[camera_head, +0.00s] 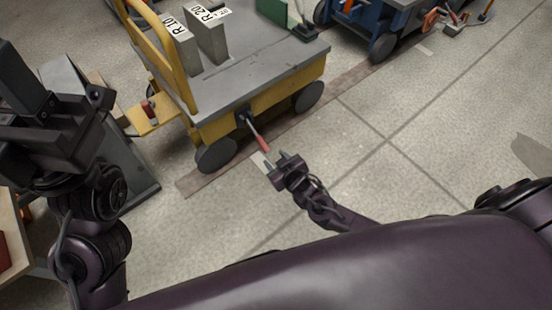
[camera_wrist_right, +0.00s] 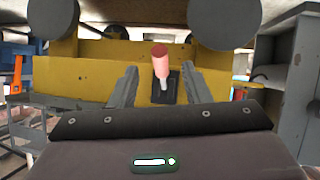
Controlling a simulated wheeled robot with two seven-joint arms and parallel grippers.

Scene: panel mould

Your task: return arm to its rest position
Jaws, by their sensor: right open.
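My right gripper (camera_head: 279,167) is open over the floor in front of the yellow cart, with its fingers toward the cart. In the right wrist view the right gripper (camera_wrist_right: 147,88) shows both fingers apart with nothing held between them. A red-handled lever (camera_head: 258,137) sticks out from the cart's yellow side, just beyond the fingertips. Its pinkish-red handle (camera_wrist_right: 160,60) shows between and beyond the fingers in the right wrist view. My left arm stands at the left of the head view; its fingertips cannot be made out.
The yellow cart (camera_head: 262,103) has a grey deck carrying grey blocks marked R10 (camera_head: 181,50) and R20 (camera_head: 207,37). A blue cart (camera_head: 383,20) stands at the top right, with tools on the floor near it. The tiled floor (camera_head: 420,130) to the right is mostly clear.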

